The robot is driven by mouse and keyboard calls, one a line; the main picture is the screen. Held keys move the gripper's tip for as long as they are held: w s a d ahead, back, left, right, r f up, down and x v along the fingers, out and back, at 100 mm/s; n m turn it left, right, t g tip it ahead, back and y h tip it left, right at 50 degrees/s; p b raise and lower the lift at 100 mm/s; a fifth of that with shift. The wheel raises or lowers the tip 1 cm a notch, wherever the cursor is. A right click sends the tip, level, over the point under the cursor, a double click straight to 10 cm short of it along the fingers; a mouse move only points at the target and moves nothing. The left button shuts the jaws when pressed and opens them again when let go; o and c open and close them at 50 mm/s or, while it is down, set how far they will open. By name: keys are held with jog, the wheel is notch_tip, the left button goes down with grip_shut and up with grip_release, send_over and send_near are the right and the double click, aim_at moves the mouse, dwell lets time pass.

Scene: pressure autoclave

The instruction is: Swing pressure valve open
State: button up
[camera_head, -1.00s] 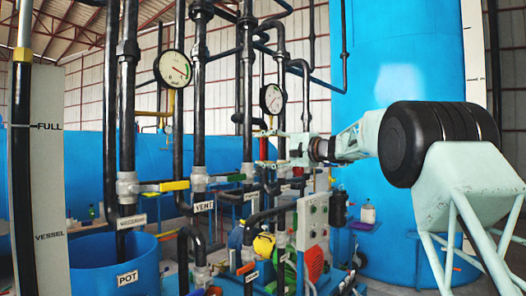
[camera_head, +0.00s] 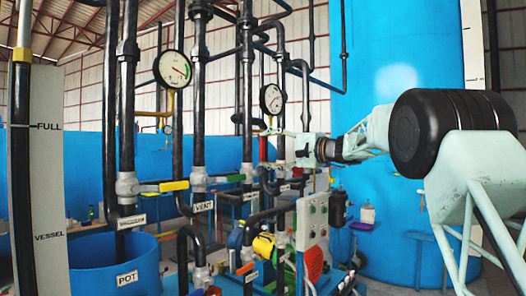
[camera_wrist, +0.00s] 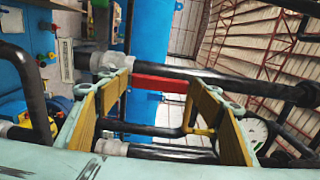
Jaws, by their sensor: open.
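A red valve handle (camera_head: 263,149) stands upright among the dark pipes, under the right-hand gauge in the head view. In the wrist view the red handle (camera_wrist: 160,83) lies across the gap between my fingers. My gripper (camera_head: 275,142) is open and reaches in from the right, close to this handle. In the wrist view, my open gripper (camera_wrist: 158,95) shows its yellow finger pads on either side of the gap. I cannot tell whether a finger touches the handle. I cannot read a pressure label; the valve body is partly hidden behind pipes.
A yellow handle (camera_head: 173,186) and a green handle (camera_head: 228,178) lie sideways on pipes to the left. Gauges (camera_head: 175,68) and (camera_head: 271,98) hang above. A grey control box (camera_head: 312,219) stands below my gripper. A blue pot (camera_head: 140,278) is at lower left.

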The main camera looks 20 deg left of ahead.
jog(key=v, duration=0.9)
jog(key=shift+s+d, duration=0.15)
dwell(0.4)
jog(key=s+d+f+n+h, duration=0.1)
jog(key=s+d+f+h, duration=0.4)
jog(key=s+d+f, duration=0.5)
jog(key=s+d+f+n+g+h, duration=0.1)
jog(key=s+d+f+h, duration=0.5)
jog(key=s+d, duration=1.6)
jog(key=s+d+f+n+h, duration=0.1)
jog(key=s+d+f+h, duration=0.5)
jog(key=s+d+f, duration=1)
jog(key=s, duration=2.2)
jog(key=shift+n+g, duration=0.4)
jog(key=shift+s, duration=0.1)
